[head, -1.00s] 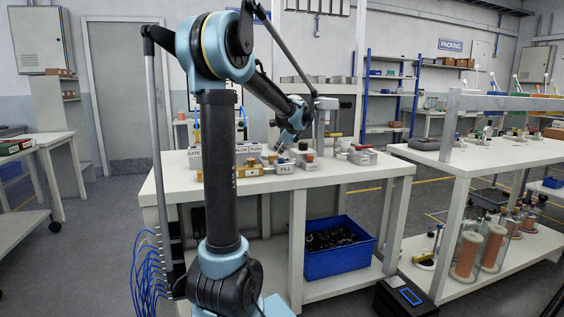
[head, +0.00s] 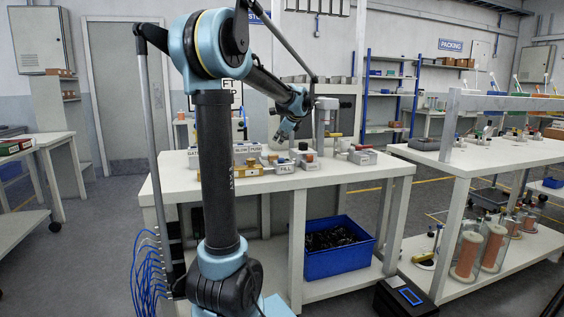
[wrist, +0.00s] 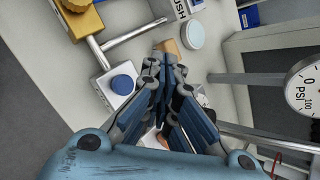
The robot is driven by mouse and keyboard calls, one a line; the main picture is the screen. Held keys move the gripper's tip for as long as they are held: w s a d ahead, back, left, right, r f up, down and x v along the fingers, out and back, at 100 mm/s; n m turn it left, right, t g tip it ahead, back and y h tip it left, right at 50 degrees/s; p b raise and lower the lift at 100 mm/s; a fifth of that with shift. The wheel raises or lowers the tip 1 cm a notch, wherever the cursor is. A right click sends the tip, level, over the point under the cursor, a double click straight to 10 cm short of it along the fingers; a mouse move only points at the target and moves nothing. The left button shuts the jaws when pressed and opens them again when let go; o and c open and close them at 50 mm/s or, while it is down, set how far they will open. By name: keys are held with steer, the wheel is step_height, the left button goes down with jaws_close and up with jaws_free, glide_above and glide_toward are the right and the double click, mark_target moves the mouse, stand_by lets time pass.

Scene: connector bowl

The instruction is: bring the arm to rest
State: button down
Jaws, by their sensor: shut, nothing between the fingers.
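My arm rises in front of the white workbench (head: 340,176) in the head view and bends over to the right. My gripper (head: 282,138) hangs above the back middle of the bench top, pointing down and apart from the bench. In the wrist view my gripper (wrist: 165,65) shows its blue-grey fingers drawn together, with nothing held between them. A block with a blue round knob (wrist: 122,84) lies below and to the left of the fingers.
Labelled blocks, among them a FILL block (head: 286,168), stand on the bench below my gripper. A pressure gauge (wrist: 304,88) shows at the right of the wrist view. A blue bin (head: 338,262) sits on the lower shelf. A second bench (head: 490,157) stands to the right.

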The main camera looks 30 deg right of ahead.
stand_by(0.4)
steer(key=shift+a, duration=0.15)
steer(key=s+a+f+n+g+y, duration=0.1)
steer(key=s+a+f+n, duration=0.25)
steer(key=a, duration=0.65)
steer(key=s+a+f+n+g, duration=0.1)
steer(key=s+a+f+n, duration=0.3)
steer(key=a, duration=0.6)
steer(key=s+a+f+n+g+y, duration=0.15)
steer(key=a+n, duration=0.35)
steer(key=a, duration=0.6)
steer(key=s+a+f+n+g, duration=0.1)
steer(key=s+a+f+n, duration=0.3)
steer(key=s, duration=0.3)
steer(key=s+a+f+n+g+h, duration=0.1)
steer(key=s+a+f+n, duration=0.3)
steer(key=s+f+n, duration=0.2)
steer(key=s+a+f+n+g+h, duration=0.1)
steer(key=s+a+f+n, duration=0.3)
steer(key=s+f, duration=0.3)
steer(key=shift+s+a+n, duration=0.15)
steer(key=shift+s+n, duration=0.4)
steer(key=shift+s, duration=0.5)
steer(key=shift+w+f+g, duration=0.1)
steer(key=shift+g, duration=0.15)
